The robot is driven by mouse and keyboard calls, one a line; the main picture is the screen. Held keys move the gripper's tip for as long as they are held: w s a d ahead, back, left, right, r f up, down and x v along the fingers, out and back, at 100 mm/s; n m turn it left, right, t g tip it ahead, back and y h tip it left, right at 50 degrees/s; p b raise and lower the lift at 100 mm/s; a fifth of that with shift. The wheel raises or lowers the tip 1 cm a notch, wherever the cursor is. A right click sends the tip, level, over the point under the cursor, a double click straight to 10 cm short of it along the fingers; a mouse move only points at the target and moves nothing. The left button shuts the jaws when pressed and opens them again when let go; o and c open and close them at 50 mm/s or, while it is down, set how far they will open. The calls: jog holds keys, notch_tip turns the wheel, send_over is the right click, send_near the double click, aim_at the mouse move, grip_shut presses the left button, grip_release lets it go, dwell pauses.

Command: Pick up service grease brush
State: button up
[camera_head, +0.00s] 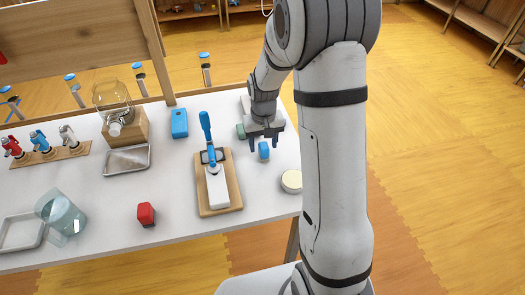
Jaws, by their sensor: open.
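A small blue block-like object (263,151) stands on the white table, to the right of a wooden board. It may be the service grease brush, but no bristles show and I cannot tell for sure. My gripper (264,142) points down just above and behind it in the picture, with fingers apart. The top of the blue object appears between or just in front of the fingertips; I cannot tell whether they touch. A small teal object (240,131) lies just left of my gripper, partly hidden by it.
A wooden board (233,180) holds a blue-levered device (211,155). A cream disc (291,181) is right, beside my arm. A blue box (179,123), red block (146,213), jar (112,95), metal tray (127,160) and pitcher (61,214) stand farther left.

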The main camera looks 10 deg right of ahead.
aim_at(264, 145)
notch_tip(264, 145, down, 3)
jog(key=shift+f, duration=0.15)
jog(key=c, duration=1.1)
